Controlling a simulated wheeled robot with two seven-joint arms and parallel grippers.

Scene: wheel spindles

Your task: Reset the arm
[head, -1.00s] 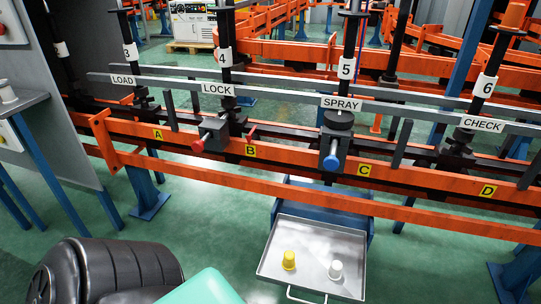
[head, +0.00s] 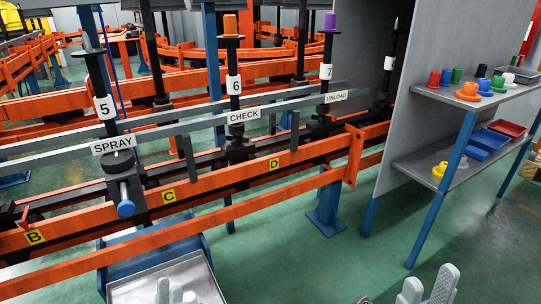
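My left gripper (head: 170,290) shows at the bottom edge, in front of the tray. Only its light grey fingertips are in view, close together, and I cannot tell whether they hold anything. My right gripper (head: 430,283) is at the bottom edge, right of centre, over the green floor. Its two grey fingers stand apart with nothing seen between them. Most of both arms is out of view below.
The orange rail line with spindles 5 (head: 105,107), 6 (head: 234,86) and 7 (head: 326,71) crosses the view. The metal tray (head: 203,268) hangs below it. A shelf (head: 478,103) with coloured caps stands at right. Open floor (head: 330,265) lies between.

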